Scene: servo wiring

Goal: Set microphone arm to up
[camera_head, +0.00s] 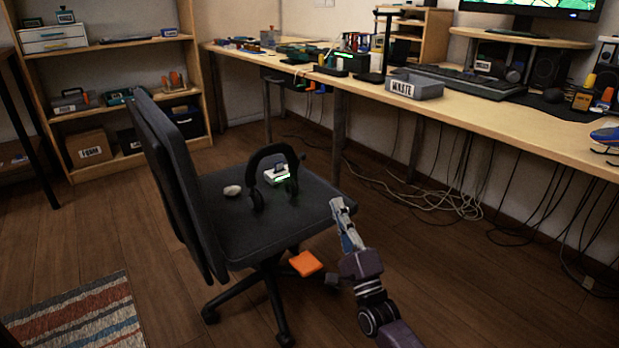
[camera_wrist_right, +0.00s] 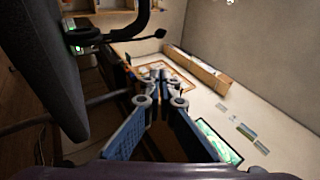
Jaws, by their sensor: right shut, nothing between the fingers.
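A black headset (camera_head: 272,172) stands on the seat of the dark office chair (camera_head: 225,240), its band arched upward. In the right wrist view, part of the headset (camera_wrist_right: 142,14) shows at the top. Its thin microphone arm (camera_wrist_right: 135,37) reaches out sideways to a small dark tip. In the head view I cannot make out the microphone arm clearly. My right gripper (camera_head: 338,206) is by the seat's front right corner, apart from the headset. In the wrist view its fingers (camera_wrist_right: 152,77) are closed together and empty, below the microphone arm. My left gripper is not in view.
A small white device (camera_head: 277,174) and a pale rounded object (camera_head: 232,190) share the seat. An orange piece (camera_head: 305,263) shows low beside the chair. Open floor lies right of the chair.

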